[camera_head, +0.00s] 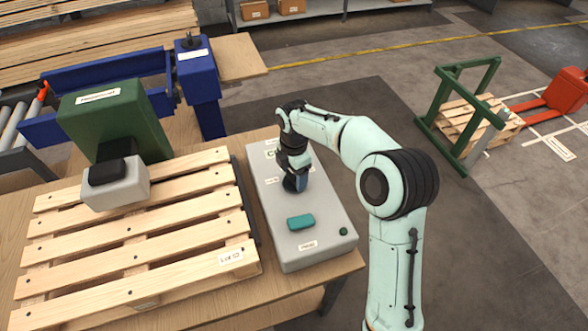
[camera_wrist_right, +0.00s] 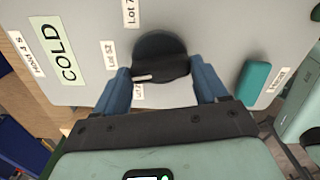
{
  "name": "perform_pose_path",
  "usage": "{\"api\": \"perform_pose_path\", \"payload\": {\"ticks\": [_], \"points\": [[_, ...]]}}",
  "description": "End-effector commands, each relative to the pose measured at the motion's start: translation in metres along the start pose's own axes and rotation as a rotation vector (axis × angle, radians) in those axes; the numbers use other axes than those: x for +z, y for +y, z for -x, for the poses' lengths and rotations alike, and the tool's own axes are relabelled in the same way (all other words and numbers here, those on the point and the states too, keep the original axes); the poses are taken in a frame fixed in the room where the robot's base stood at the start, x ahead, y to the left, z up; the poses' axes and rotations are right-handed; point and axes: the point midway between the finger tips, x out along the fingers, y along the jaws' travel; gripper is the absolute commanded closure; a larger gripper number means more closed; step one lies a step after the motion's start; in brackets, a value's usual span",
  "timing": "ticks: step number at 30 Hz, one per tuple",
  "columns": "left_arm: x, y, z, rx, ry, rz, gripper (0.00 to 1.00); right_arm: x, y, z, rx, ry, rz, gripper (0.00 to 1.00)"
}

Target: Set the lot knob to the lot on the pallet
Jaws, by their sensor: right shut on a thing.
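The lot knob (camera_wrist_right: 165,50) is round and black with a white mark on its left side in the right wrist view. My right gripper (camera_wrist_right: 160,82) is shut on it, one blue finger on each side. Labels round it include Lot 7 (camera_wrist_right: 130,12), Lot 52 (camera_wrist_right: 109,54) and a partly hidden one below. The white mark points left, below Lot 52. The pallet (camera_head: 130,257) bears a white lot label (camera_head: 231,257), too small to read surely.
A green machine with a grey block (camera_head: 115,190) stands over the pallet. A blue post (camera_head: 200,90) stands behind. A green frame (camera_head: 460,110) stands on the floor at right.

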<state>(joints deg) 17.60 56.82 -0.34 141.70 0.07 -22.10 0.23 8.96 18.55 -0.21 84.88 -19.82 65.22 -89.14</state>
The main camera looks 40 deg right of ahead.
Motion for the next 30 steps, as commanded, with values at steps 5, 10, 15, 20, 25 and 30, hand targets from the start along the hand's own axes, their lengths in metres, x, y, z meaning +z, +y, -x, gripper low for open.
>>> {"api": "perform_pose_path", "payload": {"ticks": [5, 10, 15, 20, 25, 30], "points": [[-0.0014, 0.0025, 0.0056, 0.001, 0.003, -0.001, 0.57, 0.0006, 0.0008, 0.0018, 0.003, -0.002, -0.108, 0.58], [-0.0021, 0.0036, 0.0080, 0.001, 0.004, -0.001, 0.57, 0.0008, 0.0008, 0.0015, 0.003, -0.002, -0.175, 0.58], [-0.0024, 0.0041, 0.0091, 0.002, 0.004, -0.002, 0.57, 0.0008, 0.0009, 0.0013, 0.003, -0.002, -0.210, 0.58], [-0.0024, 0.0042, 0.0093, 0.002, 0.005, -0.002, 0.57, 0.0008, 0.0009, 0.0011, 0.004, -0.002, -0.221, 0.58], [-0.0024, 0.0042, 0.0092, 0.002, 0.005, -0.002, 0.57, 0.0009, 0.0009, 0.0010, 0.004, -0.002, -0.221, 0.58], [-0.0024, 0.0041, 0.0092, 0.002, 0.005, -0.002, 0.57, 0.0010, 0.0010, 0.0010, 0.004, -0.002, -0.220, 0.18]]}}
